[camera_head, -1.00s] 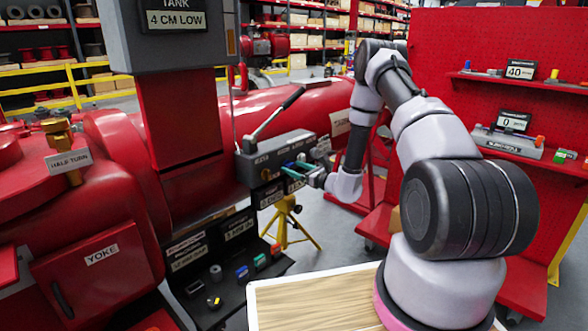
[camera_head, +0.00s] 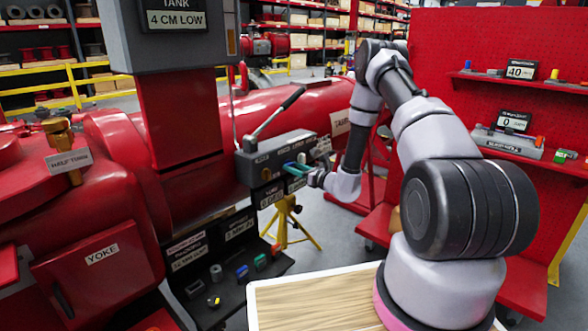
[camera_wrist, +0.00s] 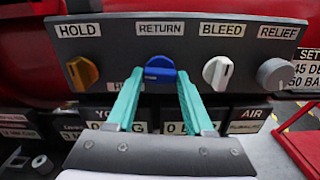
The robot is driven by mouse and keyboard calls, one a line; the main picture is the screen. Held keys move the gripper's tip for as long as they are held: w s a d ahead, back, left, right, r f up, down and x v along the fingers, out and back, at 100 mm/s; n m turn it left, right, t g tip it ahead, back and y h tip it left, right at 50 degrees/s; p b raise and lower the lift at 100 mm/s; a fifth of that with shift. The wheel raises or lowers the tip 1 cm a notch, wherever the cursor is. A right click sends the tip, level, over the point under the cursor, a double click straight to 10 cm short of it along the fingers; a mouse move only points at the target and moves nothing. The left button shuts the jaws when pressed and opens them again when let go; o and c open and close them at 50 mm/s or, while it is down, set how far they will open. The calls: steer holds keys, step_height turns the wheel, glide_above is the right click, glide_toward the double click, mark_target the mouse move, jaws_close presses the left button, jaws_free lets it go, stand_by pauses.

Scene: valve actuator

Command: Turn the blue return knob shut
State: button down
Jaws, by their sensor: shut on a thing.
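The blue return knob (camera_wrist: 160,70) sits under the RETURN label on the grey panel (camera_wrist: 120,30) in the wrist view. Its bar lies roughly level across the picture. My gripper (camera_wrist: 159,76) has its two teal fingers on either side of the knob, shut on its left and right ends. In the head view my gripper (camera_head: 293,169) reaches the front of the grey valve box (camera_head: 270,155) from the right. The knob is too small there to judge its angle.
An orange HOLD knob (camera_wrist: 82,73) is left of the blue knob. A white BLEED knob (camera_wrist: 217,71) and a grey RELIEF knob (camera_wrist: 276,74) are to the right. A long lever (camera_head: 278,111) rises from the box top. Gauge labels sit below the panel.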

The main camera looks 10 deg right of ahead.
steer(key=shift+m, duration=8)
steer(key=shift+c, duration=1.4)
jaws_free()
steer(key=shift+s+d, duration=0.1)
